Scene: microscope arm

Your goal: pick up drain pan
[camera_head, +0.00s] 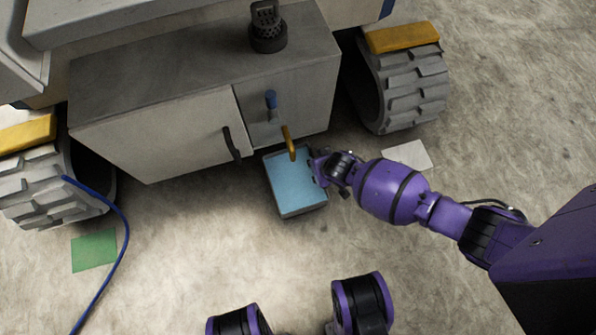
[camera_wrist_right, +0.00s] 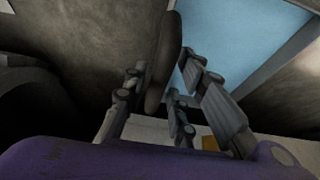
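The drain pan is most likely the square, light-blue-bottomed tray with a grey rim (camera_head: 294,184) on the floor in front of the grey cabinet. It also shows at the top of the right wrist view (camera_wrist_right: 238,32). My right gripper (camera_head: 318,166) is at the pan's right edge. In the right wrist view its fingers (camera_wrist_right: 165,70) stand apart on either side of a dark rounded bar, close to the pan's rim. I cannot tell whether the bar is a handle of the pan, or whether the fingers press on it. My left gripper is not in view.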

